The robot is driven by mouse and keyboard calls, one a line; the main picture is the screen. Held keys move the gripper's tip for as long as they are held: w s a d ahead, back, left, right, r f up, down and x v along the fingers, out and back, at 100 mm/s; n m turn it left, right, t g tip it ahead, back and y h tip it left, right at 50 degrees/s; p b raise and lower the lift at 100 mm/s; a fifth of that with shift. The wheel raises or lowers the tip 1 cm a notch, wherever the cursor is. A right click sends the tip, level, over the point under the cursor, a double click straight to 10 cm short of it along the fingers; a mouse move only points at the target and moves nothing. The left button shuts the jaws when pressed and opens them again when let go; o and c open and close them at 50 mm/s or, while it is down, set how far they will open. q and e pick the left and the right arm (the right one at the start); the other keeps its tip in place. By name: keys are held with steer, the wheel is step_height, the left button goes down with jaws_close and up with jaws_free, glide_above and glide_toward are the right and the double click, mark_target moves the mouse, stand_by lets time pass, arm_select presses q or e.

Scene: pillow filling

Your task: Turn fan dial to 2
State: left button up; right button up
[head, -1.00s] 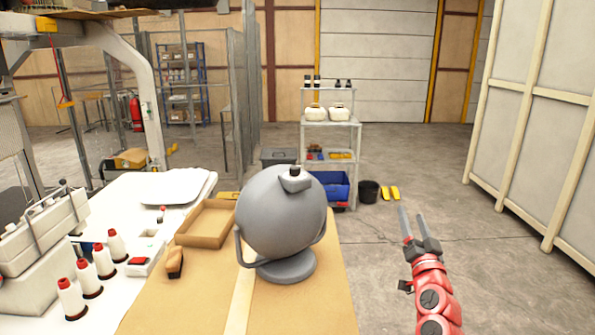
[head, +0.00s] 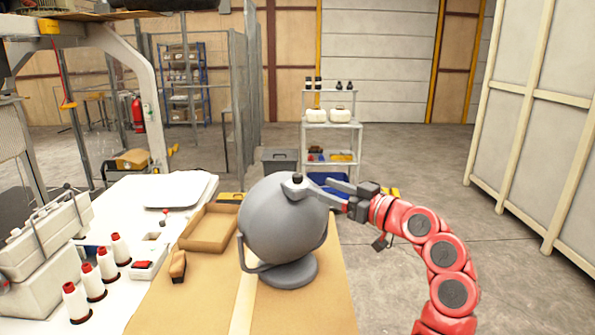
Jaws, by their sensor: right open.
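The fan (head: 280,228) is a grey round body on a round base, standing on the tan table top. Its dial (head: 297,178) is a small dark knob on a light grey housing at the top of the body. My right gripper (head: 323,188) is open, its fingers pointing left, close to the right side of the dial housing. I cannot tell whether a finger touches the housing. The dial's marks are too small to read. My left gripper is out of view.
An open cardboard tray (head: 209,229) and a brush (head: 178,266) lie left of the fan. Several white thread cones (head: 107,264) stand on the white table at left. A shelf rack (head: 331,135) stands behind. The floor at right is clear.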

mark_target(301, 178)
steer(key=p+x, duration=0.2)
steer(key=x, duration=0.6)
steer(key=shift+a+r+p, duration=0.1)
steer(key=shift+a+p, duration=0.05)
steer(key=shift+p, duration=0.2)
steer(key=shift+w+a, duration=0.25)
steer(key=shift+w, duration=0.1)
jaws_close()
